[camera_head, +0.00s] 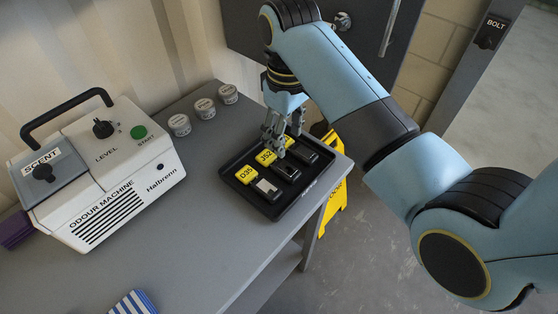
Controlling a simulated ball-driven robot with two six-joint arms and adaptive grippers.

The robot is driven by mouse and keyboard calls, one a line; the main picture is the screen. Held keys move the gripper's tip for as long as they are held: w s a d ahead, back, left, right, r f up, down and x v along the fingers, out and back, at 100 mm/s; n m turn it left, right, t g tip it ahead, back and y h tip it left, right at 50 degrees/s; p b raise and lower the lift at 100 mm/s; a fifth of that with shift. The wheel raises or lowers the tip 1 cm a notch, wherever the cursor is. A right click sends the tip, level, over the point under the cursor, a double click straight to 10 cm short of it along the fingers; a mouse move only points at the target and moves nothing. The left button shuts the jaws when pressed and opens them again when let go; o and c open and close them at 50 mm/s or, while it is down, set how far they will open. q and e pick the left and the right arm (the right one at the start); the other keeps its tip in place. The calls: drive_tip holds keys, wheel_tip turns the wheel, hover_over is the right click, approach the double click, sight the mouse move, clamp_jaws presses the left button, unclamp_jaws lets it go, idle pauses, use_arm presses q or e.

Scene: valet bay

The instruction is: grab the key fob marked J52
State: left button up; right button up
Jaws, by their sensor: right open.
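A black tray (243,191) on the grey table holds key fobs with yellow tags. The J52 fob (286,172) is dark and lies in the middle, with its yellow tag marked J52 (265,157) behind it. The D35 fob (267,189), with a light face, lies to its left, below its yellow tag (246,175). Another dark fob (306,153) lies to the right, its tag partly hidden by my gripper. My right gripper (279,150) is open, pointing down over the tray by the J52 tag and the right-hand fob. Whether it touches anything is unclear. My left gripper is out of view.
An odour machine (118,172) stands on the left of the table (216,246). Several small round tins (204,108) sit behind the tray. A striped cloth (134,303) lies at the front edge. A yellow floor sign (336,205) stands beyond the table's right edge.

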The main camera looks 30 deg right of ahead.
sight(284, 167)
wheel_tip(284, 167, down, 10)
drive_tip(key=shift+f+p, duration=0.1)
drive_tip(key=shift+p, duration=0.4)
drive_tip(key=c, duration=0.9)
